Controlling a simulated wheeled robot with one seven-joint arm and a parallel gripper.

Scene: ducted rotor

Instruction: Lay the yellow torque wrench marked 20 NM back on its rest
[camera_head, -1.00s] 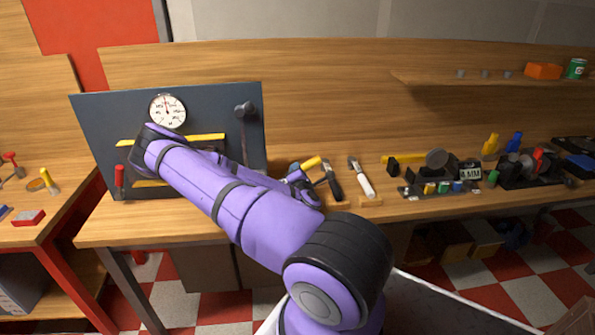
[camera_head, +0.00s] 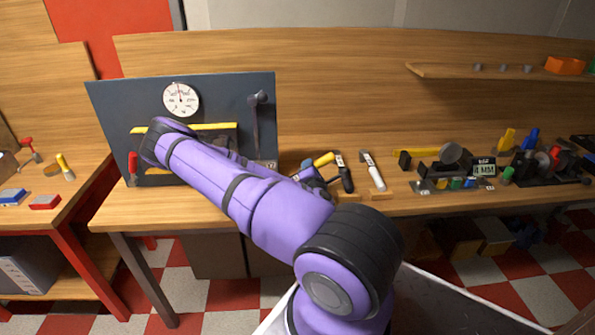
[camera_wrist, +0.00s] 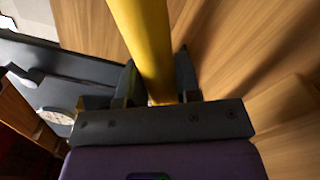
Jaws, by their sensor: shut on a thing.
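My gripper (camera_wrist: 155,90) is shut on a yellow bar (camera_wrist: 145,40), which runs up between the fingers in the wrist view. In the head view, my gripper (camera_head: 312,178) is low over the bench, partly hidden behind my arm. A yellow handle (camera_head: 324,159) shows just beyond it; this looks like the held wrench. No 20 NM mark is readable. Next to it on the right are a black-handled tool (camera_head: 343,174) and a white-handled tool (camera_head: 373,172). The wrench's rest cannot be told apart, and whether the wrench touches the bench is unclear.
A dark panel (camera_head: 110,110) with a gauge (camera_head: 181,99) stands behind my arm. A wooden block (camera_head: 381,196) lies at the bench's front. Farther right are a yellow bar (camera_head: 415,152) at a black block, a small display (camera_head: 484,167) and several coloured pieces. A shelf (camera_head: 450,72) hangs above.

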